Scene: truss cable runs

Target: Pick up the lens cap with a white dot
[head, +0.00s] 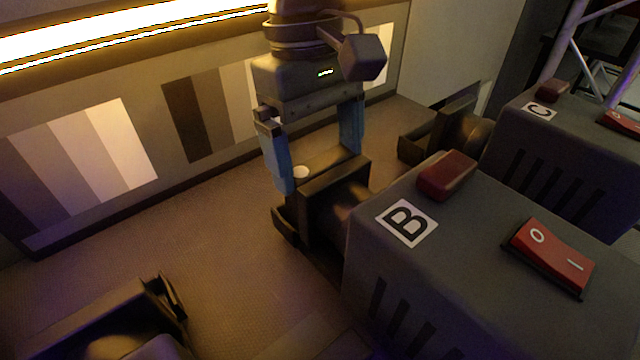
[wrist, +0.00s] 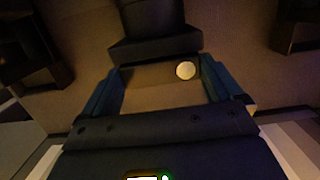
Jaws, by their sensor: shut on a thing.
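The lens cap (head: 325,162) is a flat brown piece with a round white dot (head: 300,172) near one end. It is at the front of the dark snout of the lamp housing marked B (head: 455,285). My gripper (head: 319,169) points down with its two blue fingers on either side of the cap, shut on it. In the wrist view the cap (wrist: 150,92) spans the gap between the fingers (wrist: 162,72), with the dot on its right. The dark snout (wrist: 155,35) lies just beyond it. I cannot tell whether the cap still touches the snout.
A second housing marked C (head: 560,130) stands at the back right, and another dark lamp front (head: 110,320) is at the lower left. Housing B has a red rocker switch (head: 552,257) and a red block (head: 447,175) on top. A wall with striped panels (head: 80,165) runs behind; the floor between is clear.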

